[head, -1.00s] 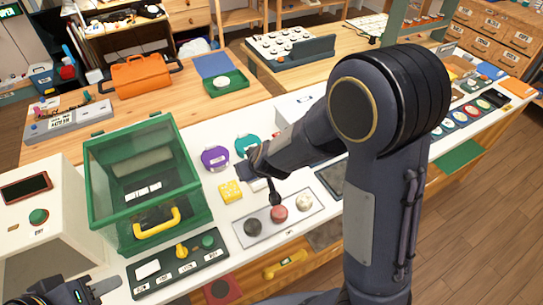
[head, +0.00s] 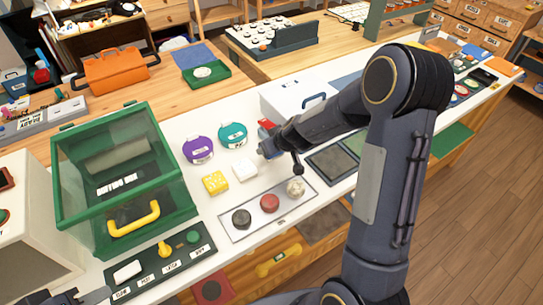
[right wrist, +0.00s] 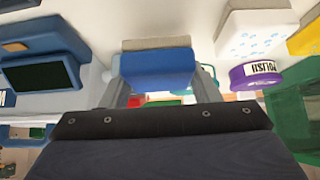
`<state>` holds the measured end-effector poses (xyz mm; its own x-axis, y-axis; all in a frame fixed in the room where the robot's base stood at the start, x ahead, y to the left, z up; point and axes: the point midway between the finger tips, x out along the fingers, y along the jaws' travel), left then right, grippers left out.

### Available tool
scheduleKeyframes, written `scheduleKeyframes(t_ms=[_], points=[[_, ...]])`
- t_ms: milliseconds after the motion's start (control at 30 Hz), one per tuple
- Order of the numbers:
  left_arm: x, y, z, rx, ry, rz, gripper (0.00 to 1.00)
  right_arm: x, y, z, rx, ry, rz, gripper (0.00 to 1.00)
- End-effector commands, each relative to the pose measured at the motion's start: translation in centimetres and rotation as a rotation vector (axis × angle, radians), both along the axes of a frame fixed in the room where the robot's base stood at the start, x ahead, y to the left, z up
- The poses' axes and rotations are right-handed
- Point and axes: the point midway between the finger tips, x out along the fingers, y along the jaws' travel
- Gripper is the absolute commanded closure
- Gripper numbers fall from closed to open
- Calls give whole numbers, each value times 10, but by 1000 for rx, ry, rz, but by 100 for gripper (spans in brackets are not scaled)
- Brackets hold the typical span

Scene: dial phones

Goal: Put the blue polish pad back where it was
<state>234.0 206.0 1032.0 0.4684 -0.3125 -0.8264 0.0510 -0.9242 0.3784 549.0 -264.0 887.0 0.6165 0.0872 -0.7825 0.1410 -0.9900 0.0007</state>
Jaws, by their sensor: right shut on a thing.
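The blue polish pad (right wrist: 157,68), a blue block with a beige-grey face, is held between the fingers of my right gripper (right wrist: 160,85) in the right wrist view. In the head view my right gripper (head: 270,150) is over the white counter, right of the white pad (head: 244,170); the blue pad cannot be made out there. A yellow pad (head: 215,182) lies left of the white one. Behind them stand a purple polish tin (head: 198,150) and a teal tin (head: 233,135). My left gripper (head: 82,298) is partly cut off at the bottom left.
A grey tray (head: 255,229) with dark, red and white round pieces lies in front of the pads. A green clear-sided case (head: 125,165) stands left. A red-and-blue item (head: 266,124) is partly hidden behind my right gripper. Dark flat panels (head: 330,165) lie right of the tray.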

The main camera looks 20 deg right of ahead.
Motion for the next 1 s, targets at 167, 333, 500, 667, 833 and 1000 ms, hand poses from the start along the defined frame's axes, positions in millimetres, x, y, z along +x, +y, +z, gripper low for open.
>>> scheduleKeyframes(t_ms=[167, 333, 500, 667, 833, 1000], points=[[0, 0, -15, 0, 0, 0, 64, 0, -2, -29, 1, 3, -4, 71], [0, 0, -15, 0, 0, 0, 64, 0, -2, -32, 0, 0, -1, 71], [0, 0, -15, 0, 0, 0, 64, 0, -1, -32, 0, 1, -1, 71], [0, 0, -17, 0, 0, 0, 64, 0, -1, -34, 0, 1, -2, 38], [0, 0, -17, 0, 0, 0, 64, 0, -1, -34, 0, 1, -2, 22], [0, 0, -17, 0, 0, 0, 64, 0, -1, -34, 0, 1, -2, 22]])
